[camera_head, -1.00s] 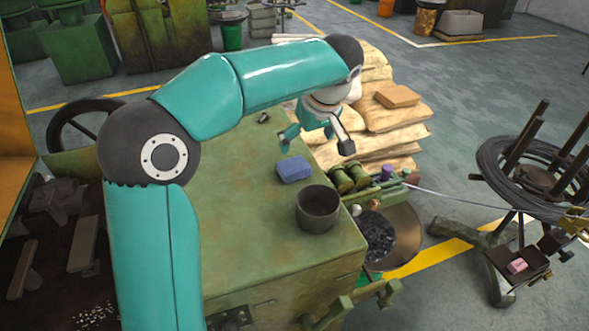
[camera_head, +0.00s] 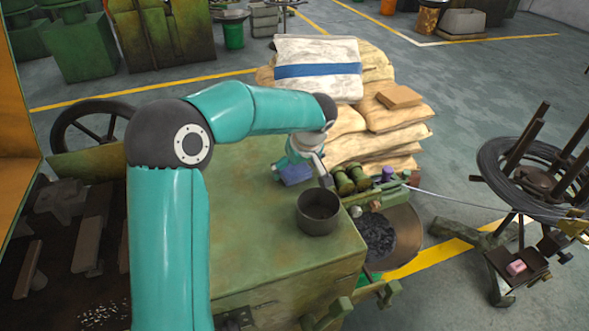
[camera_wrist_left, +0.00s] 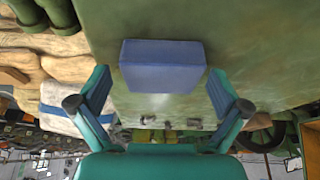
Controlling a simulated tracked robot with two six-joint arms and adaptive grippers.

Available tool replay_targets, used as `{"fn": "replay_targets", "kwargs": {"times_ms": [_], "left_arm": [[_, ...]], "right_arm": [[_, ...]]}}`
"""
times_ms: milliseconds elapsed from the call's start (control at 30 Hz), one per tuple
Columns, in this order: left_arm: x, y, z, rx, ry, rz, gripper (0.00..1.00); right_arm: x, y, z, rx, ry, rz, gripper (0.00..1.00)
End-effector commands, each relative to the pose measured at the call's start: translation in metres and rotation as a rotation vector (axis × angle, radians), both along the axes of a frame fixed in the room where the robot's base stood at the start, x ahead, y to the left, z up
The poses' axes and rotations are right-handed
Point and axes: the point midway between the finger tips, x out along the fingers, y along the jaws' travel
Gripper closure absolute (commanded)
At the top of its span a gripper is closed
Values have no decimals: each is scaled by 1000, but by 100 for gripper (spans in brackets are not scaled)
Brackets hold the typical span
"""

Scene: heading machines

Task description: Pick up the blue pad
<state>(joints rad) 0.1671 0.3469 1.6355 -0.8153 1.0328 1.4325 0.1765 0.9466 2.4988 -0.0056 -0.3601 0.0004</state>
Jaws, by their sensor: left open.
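The blue pad (camera_head: 296,175) is a small block lying flat on the green machine top (camera_head: 250,220). In the left wrist view the whole pad (camera_wrist_left: 162,66) shows, ahead of and between the fingers. My left gripper (camera_head: 300,176) is open, with its fingers pointing down around the pad in the head view. In the left wrist view the two teal fingers of my left gripper (camera_wrist_left: 160,100) are spread wider than the pad. I cannot tell whether they touch it. The gripper partly hides the pad in the head view. My right gripper is not in view.
A dark round pot (camera_head: 318,211) stands on the machine top, just in front of the pad. Green rollers (camera_head: 352,178) sit at the top's right edge. Stacked sacks (camera_head: 375,130) rise behind. The machine top left of the pot is clear.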

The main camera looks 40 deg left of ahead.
Motion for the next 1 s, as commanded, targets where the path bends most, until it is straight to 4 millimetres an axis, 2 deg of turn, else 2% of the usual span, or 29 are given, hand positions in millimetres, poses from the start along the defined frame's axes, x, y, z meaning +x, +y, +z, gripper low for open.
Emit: {"fn": "replay_targets", "kwargs": {"times_ms": [133, 167, 400, 500, 833, 1000], "left_arm": [[0, 0, 0, 0, 0, 0, 0], [0, 0, 0, 0, 0, 0, 3], [0, -1, 0, 0, -1, -1, 43], [1, -1, 0, 0, -1, -1, 57], [1, -1, 3, 1, -1, -1, 57], [2, -2, 14, 1, -4, -2, 57]], "right_arm": [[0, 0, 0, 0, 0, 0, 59], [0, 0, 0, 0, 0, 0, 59], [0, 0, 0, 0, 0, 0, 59], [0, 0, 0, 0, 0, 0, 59], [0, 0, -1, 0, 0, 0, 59], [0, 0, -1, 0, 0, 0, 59]]}}
